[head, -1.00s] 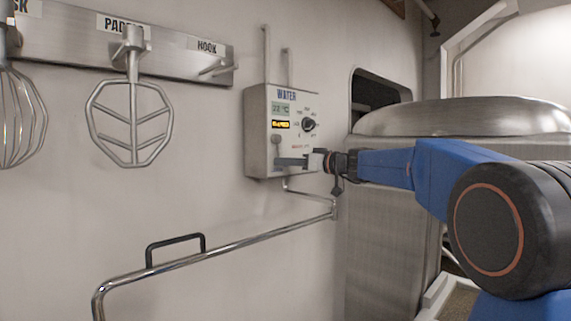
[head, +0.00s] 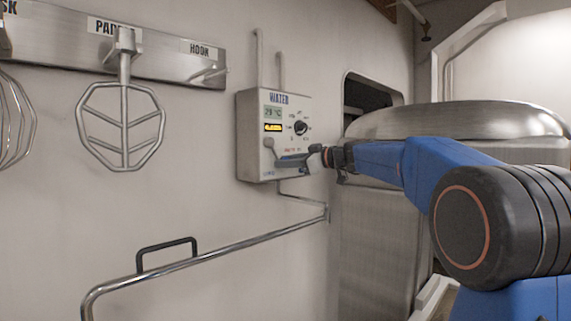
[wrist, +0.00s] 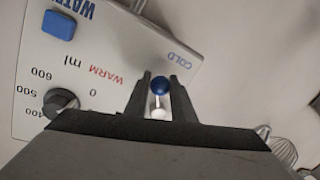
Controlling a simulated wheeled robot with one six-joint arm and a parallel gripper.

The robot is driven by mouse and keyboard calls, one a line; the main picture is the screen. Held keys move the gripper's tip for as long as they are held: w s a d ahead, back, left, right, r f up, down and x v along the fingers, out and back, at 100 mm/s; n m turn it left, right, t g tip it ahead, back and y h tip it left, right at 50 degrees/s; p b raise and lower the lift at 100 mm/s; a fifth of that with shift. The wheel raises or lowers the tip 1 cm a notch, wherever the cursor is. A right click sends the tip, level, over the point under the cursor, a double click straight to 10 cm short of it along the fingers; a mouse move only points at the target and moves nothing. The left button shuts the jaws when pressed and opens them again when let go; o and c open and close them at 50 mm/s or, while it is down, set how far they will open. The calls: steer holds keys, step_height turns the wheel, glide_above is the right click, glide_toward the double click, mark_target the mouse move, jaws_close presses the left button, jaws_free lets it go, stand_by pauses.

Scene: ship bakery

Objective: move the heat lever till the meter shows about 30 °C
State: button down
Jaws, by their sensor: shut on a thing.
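The white WATER box (head: 245,140) hangs on the wall. Its meter (head: 273,112) shows a number in the twenties that looks like 28 °C, though the digits are small. The heat lever (wrist: 160,86) shows in the wrist view as a blue ball on a pale stem, beside the WARM and COLD labels. My gripper (wrist: 160,90) is shut on it, one dark finger on each side. In the head view my gripper (head: 287,160) is at the box's lower front and hides most of the lever.
A black dial (head: 301,128) and a yellow display (head: 273,127) are on the box above my gripper. A chrome rail (head: 215,254) runs along the wall below. A large steel machine (head: 380,240) stands right. A paddle (head: 122,125) and a whisk hang on the left.

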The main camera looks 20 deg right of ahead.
steer(key=c, duration=1.5)
jaws_free()
steer(key=v, duration=1.7)
steer(key=shift+s+d, duration=0.1)
steer(key=shift+s, duration=0.1)
steer(key=s+a+f+m+g+h, duration=0.25)
steer(key=s+a+f, duration=0.45)
steer(key=f, duration=0.4)
steer(key=s+a+f+m+g+h, duration=0.25)
steer(key=s+a+f, duration=0.25)
steer(key=s+f, duration=0.45)
steer(key=s+d+f+m+g+h, duration=0.1)
steer(key=s+f+m+h, duration=0.1)
steer(key=s+f, duration=0.5)
steer(key=s+d+f+m+g+h, duration=0.1)
steer(key=s+f+m+h, duration=0.1)
steer(key=s+f, duration=0.5)
steer(key=s+d+f+m+g+h, duration=0.1)
steer(key=s+f+m, duration=0.2)
steer(key=s+f, duration=0.4)
steer(key=shift+s+d+f+h, duration=0.1)
steer(key=shift+d+f+h, duration=0.1)
steer(key=shift+f, duration=0.65)
steer(key=shift+s+d+f+h, duration=0.1)
steer(key=shift+s+f+h, duration=0.1)
steer(key=shift+f, duration=0.7)
